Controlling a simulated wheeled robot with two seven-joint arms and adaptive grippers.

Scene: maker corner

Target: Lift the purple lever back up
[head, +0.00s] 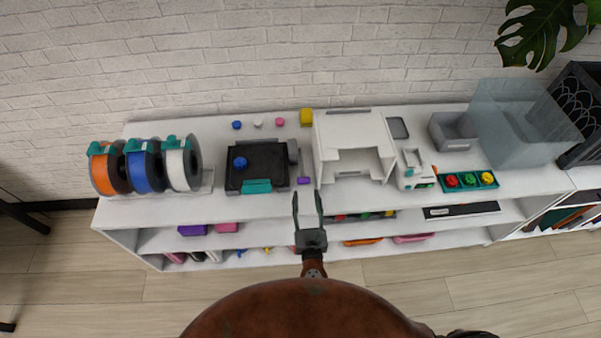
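A small purple piece (303,180), which looks like the purple lever, sits low at the right side of a black machine (258,165) on the shelf top. The machine has a teal front part and a blue knob-like piece on it. My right gripper (308,194) is open and empty, its two fingers apart and pointing toward the shelf. In the picture the fingertips are just below the purple piece. I cannot tell the height gap between them. My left gripper is not in view.
Spools (145,166) stand at the left, a white open-fronted box (354,145) right of the lever. A small white device (414,170), a tray of coloured knobs (468,181) and a clear bin (520,120) are further right. Lower shelves hold small items.

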